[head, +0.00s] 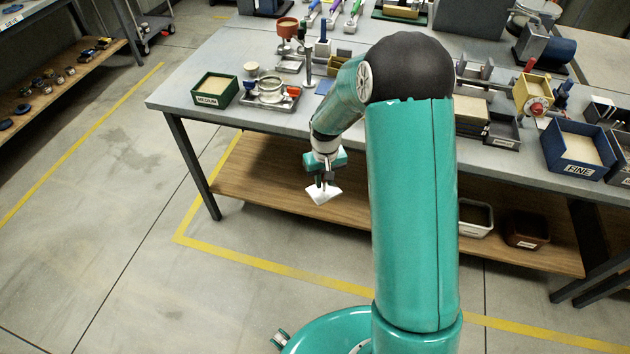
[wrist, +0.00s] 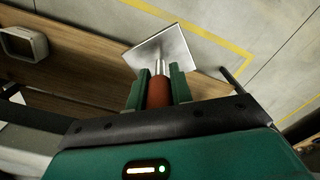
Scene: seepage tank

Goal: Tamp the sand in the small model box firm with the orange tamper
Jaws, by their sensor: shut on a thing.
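My gripper (head: 323,178) hangs in front of the table's near edge, below the tabletop level in the head view. It is shut on the orange tamper (head: 323,195), with the flat, square metal plate pointing away from the gripper. The wrist view shows its orange-brown handle between the green fingers of my gripper (wrist: 159,90), and the short metal shaft and tilted plate of the tamper (wrist: 166,47) beyond. The plate touches nothing that I can see. I cannot tell for sure which box is the small model box; my arm hides part of the table.
A green MEDIUM box (head: 208,101) of sand and a metal tray (head: 270,103) with a bowl stand at the table's left. To the right are a yellow box (head: 521,93) with a red knob and a blue FINE box (head: 575,168). A wooden shelf (head: 275,190) runs below.

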